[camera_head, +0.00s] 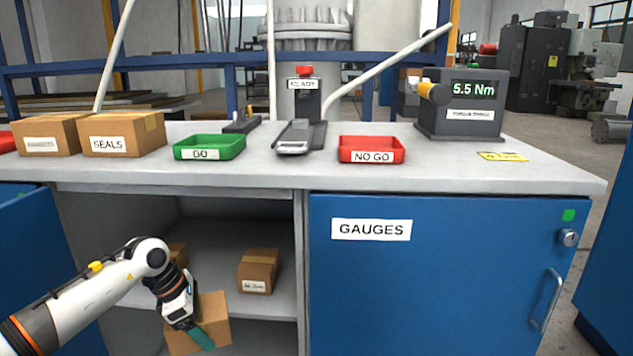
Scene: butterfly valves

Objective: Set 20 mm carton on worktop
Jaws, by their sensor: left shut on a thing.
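My left gripper (192,318) is low at the left, in front of the open shelf bay under the worktop. It is shut on a brown carton (216,312), which is tilted a little; no label shows on its visible face, so I cannot tell its size. Another carton (257,271) with a small white label sits on the shelf (215,262), its print too small to read surely. A further carton (178,253) is partly hidden behind my arm. The worktop (330,178) is above the gripper. My right gripper is not in view.
On the worktop stand a SEALS carton (124,134), another carton (47,135), a green GO tray (209,147), a red NO GO tray (371,149) and a torque gauge (462,104). The worktop's front strip is clear. The blue GAUGES door (440,270) is shut.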

